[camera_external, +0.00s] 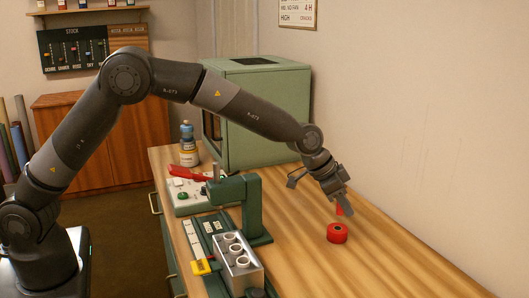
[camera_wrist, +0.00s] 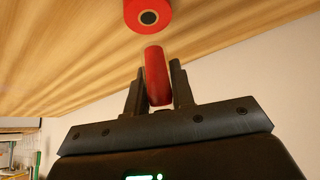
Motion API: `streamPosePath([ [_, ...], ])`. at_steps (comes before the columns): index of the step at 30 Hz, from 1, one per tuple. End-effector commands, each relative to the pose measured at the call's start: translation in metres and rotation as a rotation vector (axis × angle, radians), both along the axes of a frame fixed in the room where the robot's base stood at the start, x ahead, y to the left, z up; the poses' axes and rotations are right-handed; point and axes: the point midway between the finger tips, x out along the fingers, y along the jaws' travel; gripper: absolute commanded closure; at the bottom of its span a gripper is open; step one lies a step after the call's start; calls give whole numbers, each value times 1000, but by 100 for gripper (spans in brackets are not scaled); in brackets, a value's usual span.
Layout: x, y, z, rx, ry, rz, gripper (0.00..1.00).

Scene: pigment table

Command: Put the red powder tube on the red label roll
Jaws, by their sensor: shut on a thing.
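My gripper (camera_external: 342,199) is shut on the red powder tube (camera_external: 340,210), which shows as a small red piece below the fingers. In the wrist view the red tube (camera_wrist: 156,75) stands out between the two dark fingers of my gripper (camera_wrist: 157,85). The red label roll (camera_external: 337,233) lies on the wooden table just below the tube, with a dark centre. It also shows in the wrist view (camera_wrist: 133,22), ahead of the tube's end. The tube is held above the roll and looks apart from it.
A green press-like stand (camera_external: 253,200) and a metal rack with round holes (camera_external: 236,265) stand left of the roll. A large green cabinet (camera_external: 265,115) and a blue-capped bottle (camera_external: 188,145) are at the back. The table (camera_external: 385,260) right of the roll is clear, near the wall.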

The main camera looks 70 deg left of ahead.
Motion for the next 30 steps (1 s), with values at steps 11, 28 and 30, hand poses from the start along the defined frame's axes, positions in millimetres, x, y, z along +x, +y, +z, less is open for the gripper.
streamPosePath([
  [11,0,0,-39,0,-1,0,100],
  [28,0,0,-41,0,0,0,56],
  [30,0,0,-41,0,0,0,56],
])
